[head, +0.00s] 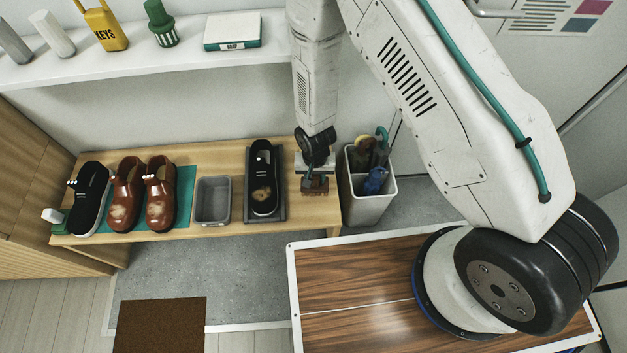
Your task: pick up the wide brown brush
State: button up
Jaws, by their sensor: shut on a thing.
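My gripper (316,172) points down over the right end of the wooden bench (225,160), to the right of the black shoe on the dark tray. It is shut on the wide brown brush (316,186), whose brown body shows just under the jaws. The brush is small in this view and partly hidden by the gripper. I cannot tell whether the brush touches the bench top.
Near my gripper are a black shoe (264,188) on a dark tray (279,212) and a white bin (367,208) with several things in it. A grey bin (213,208), brown shoes (126,194) and another black shoe (89,198) stand further left. A white shelf (140,62) runs above.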

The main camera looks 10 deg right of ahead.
jog(key=s, duration=0.5)
jog(key=s+r, duration=0.1)
jog(key=s, duration=1)
jog(key=shift+d+r, duration=0.15)
jog(key=shift+d, duration=0.25)
jog(key=o, duration=0.5)
jog(key=c, duration=0.6)
